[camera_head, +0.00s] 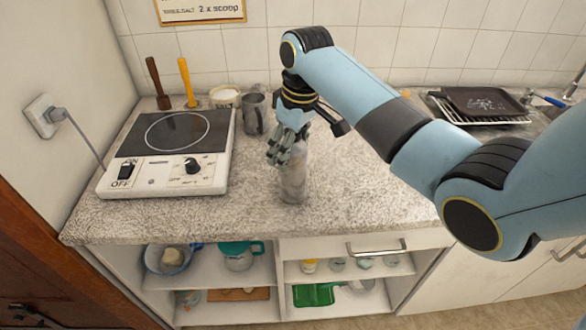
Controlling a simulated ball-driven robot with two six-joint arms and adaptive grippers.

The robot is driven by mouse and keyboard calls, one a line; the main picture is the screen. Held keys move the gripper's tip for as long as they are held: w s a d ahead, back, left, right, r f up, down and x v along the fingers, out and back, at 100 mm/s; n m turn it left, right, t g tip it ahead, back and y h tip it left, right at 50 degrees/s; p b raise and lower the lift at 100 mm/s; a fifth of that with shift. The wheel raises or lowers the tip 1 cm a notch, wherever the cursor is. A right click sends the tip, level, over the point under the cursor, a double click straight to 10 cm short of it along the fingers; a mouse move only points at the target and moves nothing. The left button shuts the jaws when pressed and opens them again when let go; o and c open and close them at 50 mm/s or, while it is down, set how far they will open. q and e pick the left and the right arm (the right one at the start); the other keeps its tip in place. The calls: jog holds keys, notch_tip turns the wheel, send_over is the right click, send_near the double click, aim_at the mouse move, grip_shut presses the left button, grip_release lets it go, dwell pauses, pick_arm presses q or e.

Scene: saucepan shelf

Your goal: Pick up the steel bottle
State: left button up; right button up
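The steel bottle (294,181) stands upright on the speckled countertop, grey and shiny, right of the hot plate. Its upper part is hidden behind my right gripper (279,151). That gripper points down, with its dark grey fingers over the bottle's upper left side. I cannot tell whether the fingers touch the bottle or how far apart they are. My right arm reaches in from the right across the counter. My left gripper is not in view.
A white hot plate (160,174) sits on the left of the counter (350,205). A grey metal mug (255,114) and a pale bowl (224,96) stand behind the bottle. A dark tray (485,102) lies at the back right. Open shelves below hold a teal-lidded pot (239,258) and a green item (314,294).

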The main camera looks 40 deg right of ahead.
grip_shut()
jog(key=shift+r, duration=0.1)
